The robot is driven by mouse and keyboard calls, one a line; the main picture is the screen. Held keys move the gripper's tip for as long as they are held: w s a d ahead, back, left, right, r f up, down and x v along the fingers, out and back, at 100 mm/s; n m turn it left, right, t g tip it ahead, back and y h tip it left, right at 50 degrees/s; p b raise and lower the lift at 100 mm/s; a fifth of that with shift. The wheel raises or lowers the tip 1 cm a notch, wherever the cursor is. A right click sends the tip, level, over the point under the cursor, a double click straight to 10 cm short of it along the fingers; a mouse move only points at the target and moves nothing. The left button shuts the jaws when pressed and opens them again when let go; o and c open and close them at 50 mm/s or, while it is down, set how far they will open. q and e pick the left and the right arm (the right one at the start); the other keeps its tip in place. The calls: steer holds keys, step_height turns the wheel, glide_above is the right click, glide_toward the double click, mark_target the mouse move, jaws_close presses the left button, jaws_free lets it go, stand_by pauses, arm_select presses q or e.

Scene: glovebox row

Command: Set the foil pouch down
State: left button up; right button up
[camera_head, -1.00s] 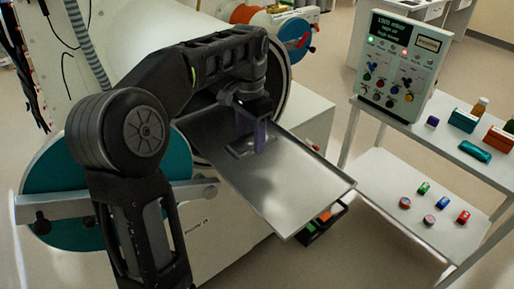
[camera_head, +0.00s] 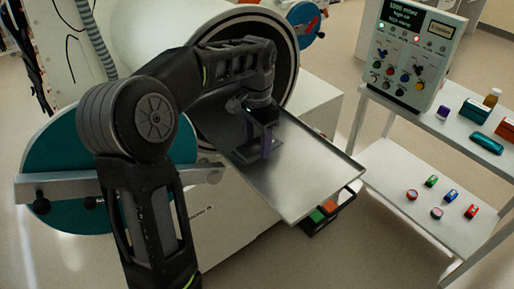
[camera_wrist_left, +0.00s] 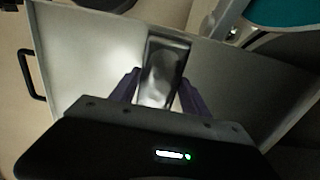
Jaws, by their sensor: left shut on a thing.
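The foil pouch (camera_wrist_left: 163,72) is a shiny silver-grey packet. In the left wrist view it lies between the two purple fingers of my left gripper (camera_wrist_left: 160,90), which is shut on it. In the head view the left gripper (camera_head: 263,145) points down over the metal tray (camera_head: 305,185), towards its inner end near the round port. The pouch is mostly hidden there by the fingers. It is at or just above the tray surface; I cannot tell whether it touches. The tray also shows in the left wrist view (camera_wrist_left: 95,55). My right gripper is not in view.
The tray's right and front part is bare. A white shelf unit (camera_head: 395,170) stands to the right, with a control box (camera_head: 408,55), boxes, a bottle and several small coloured items. A dark bin (camera_head: 325,215) is under the tray. A round teal door (camera_head: 70,165) is at left.

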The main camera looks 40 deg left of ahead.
arm_select(q)
step_height(320, 180, down, 2)
steer(key=shift+f, duration=0.35)
